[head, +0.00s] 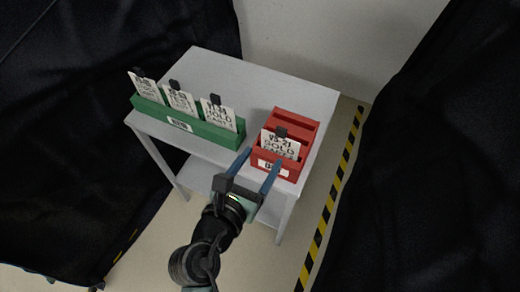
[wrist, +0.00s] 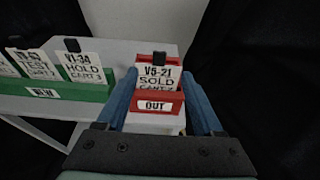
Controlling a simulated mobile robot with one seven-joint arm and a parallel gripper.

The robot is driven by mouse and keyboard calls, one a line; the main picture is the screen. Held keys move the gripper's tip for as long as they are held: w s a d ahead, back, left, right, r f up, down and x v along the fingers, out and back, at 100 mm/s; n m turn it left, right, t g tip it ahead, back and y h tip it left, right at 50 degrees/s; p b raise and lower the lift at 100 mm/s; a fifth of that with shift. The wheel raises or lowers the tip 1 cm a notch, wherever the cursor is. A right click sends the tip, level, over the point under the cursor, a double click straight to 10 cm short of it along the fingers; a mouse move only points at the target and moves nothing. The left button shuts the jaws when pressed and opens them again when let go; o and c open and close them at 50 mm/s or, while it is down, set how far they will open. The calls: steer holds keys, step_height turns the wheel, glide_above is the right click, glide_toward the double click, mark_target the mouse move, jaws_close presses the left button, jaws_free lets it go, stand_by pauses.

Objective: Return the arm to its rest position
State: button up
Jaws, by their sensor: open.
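My gripper (head: 258,165) is open, with its two blue fingers apart and nothing between them. In the head view it is at the front edge of the table, just in front of the red rack (head: 289,168). In the wrist view my gripper (wrist: 166,105) points toward the red rack (wrist: 172,107), which is labelled OUT. A white card (wrist: 158,79) reading V5-21 SOLD, with a black clip on top, stands in the front slot of the red rack. The card also shows in the head view (head: 281,146). The fingers appear apart from the card.
A green rack (head: 203,128) on the left of the grey table (head: 218,71) holds three clipped cards. The wrist view shows its label, NEW. Dark curtains hang on both sides. Yellow-black tape (head: 331,195) marks the floor on the right. A lower shelf (head: 205,170) is under the table.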

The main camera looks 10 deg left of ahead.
steer(key=w+d+r+m+t+y, duration=0.1)
steer(key=w+r+m+t, duration=0.25)
steer(key=r+m, duration=0.8)
steer(key=w+d+r+m+t+y, duration=0.1)
steer(key=w+r+m+t, duration=0.45)
steer(key=r, duration=1.15)
steer(key=s+r+m+t+y, duration=0.1)
steer(key=s+r+m, duration=0.3)
steer(key=r, duration=0.4)
steer(key=s+d+r+m+t, duration=0.1)
steer(key=s+r+m+t, duration=0.1)
steer(key=s+r+m, duration=0.2)
steer(key=s+r+m+t+y, duration=0.1)
steer(key=s+r+m, duration=0.3)
steer(key=r, duration=0.9)
steer(key=m, duration=0.3)
steer(key=shift+d+t+y, duration=0.3)
steer(key=shift+d, duration=0.1)
